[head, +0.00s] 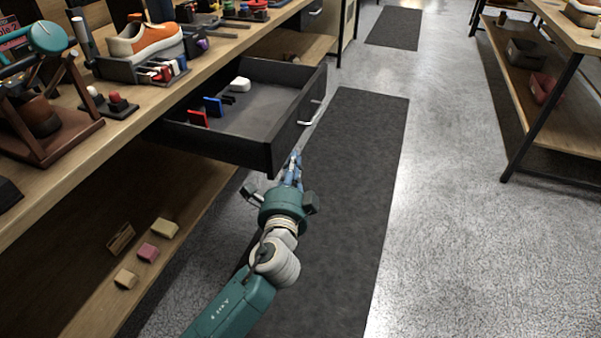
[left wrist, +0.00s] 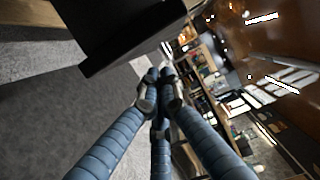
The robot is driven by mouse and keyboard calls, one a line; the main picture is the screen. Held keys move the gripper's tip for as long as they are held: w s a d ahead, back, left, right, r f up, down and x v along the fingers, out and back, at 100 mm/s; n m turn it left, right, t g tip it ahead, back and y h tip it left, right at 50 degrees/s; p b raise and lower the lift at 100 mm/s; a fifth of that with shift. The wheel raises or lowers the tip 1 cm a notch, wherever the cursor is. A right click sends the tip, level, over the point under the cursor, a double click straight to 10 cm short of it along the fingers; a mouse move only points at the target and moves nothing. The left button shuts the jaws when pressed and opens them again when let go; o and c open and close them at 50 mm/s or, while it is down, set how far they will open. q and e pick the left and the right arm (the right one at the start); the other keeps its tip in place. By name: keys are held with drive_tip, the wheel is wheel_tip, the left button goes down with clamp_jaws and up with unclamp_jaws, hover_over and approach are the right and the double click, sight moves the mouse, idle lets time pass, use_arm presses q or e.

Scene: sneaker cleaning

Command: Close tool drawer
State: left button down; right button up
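The black tool drawer (head: 262,148) stands pulled out from under the workbench top, with a silver handle (head: 311,112) on its front. Inside lie a white block (head: 240,84), a blue item (head: 213,106) and a red item (head: 197,118). My left gripper (head: 296,160) is just outside the near corner of the drawer front. Its blue fingers come together at the tips with nothing seen between them. In the left wrist view the dark drawer (left wrist: 130,35) is above and left of the fingertips (left wrist: 159,74); I cannot tell whether they touch. My right gripper is not in view.
The wooden workbench (head: 85,150) holds an orange and white sneaker (head: 146,40) and several tools. Small blocks (head: 148,252) lie on its lower shelf. A dark mat (head: 350,200) covers the floor in front of the drawer. Another shelf table (head: 560,95) stands across the open aisle.

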sight(187, 139)
use_arm(q)
drive_tip(key=shift+w+a, duration=0.25)
drive_tip(key=shift+a, duration=0.6)
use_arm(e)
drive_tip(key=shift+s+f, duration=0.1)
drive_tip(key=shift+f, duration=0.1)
use_arm(q)
drive_tip(key=shift+a, duration=0.15)
